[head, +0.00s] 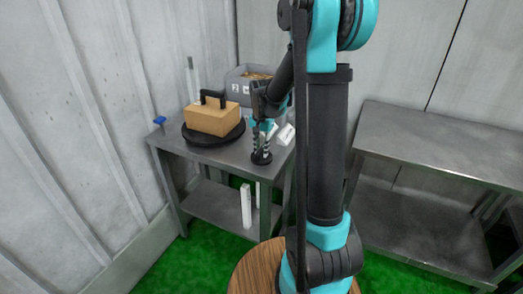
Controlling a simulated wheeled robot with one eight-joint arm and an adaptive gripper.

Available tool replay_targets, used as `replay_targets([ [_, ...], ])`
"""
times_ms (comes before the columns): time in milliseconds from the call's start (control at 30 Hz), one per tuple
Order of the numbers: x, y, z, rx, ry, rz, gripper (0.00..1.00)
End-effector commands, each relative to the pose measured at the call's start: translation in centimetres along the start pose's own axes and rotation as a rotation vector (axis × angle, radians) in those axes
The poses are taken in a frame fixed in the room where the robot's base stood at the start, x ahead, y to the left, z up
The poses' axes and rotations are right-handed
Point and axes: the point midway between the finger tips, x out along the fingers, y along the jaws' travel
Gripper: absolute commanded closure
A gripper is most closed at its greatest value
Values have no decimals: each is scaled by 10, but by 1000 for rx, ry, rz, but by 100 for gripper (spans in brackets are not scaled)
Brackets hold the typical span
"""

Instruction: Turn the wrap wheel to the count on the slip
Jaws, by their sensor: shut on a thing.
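A black round turntable (203,143), which looks like the wrap wheel, lies on the grey metal table (222,156). A brown box (212,118) with a black handle (213,97) on top sits on it. My gripper (262,149) points down at the table's front right corner, to the right of the turntable. It is shut on a small black round knob (261,158). The fingertips are small and the exact grip is hard to see. A white piece (286,134) lies behind my gripper; I cannot tell whether it is the slip, and no count is readable.
A grey bin (236,86) with a white label stands at the table's back. White upright pieces (246,205) stand below. An empty metal table (440,140) is at the right. The floor (160,262) is green.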

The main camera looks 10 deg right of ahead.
Motion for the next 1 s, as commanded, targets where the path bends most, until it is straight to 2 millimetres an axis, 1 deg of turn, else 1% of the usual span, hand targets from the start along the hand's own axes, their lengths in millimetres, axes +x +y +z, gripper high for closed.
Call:
replay_targets([
  [167, 0, 0, 0, -38, 0, 0, 100],
  [367, 0, 0, 0, -150, 0, 0, 100],
  [1000, 0, 0, 0, -741, 0, 0, 100],
])
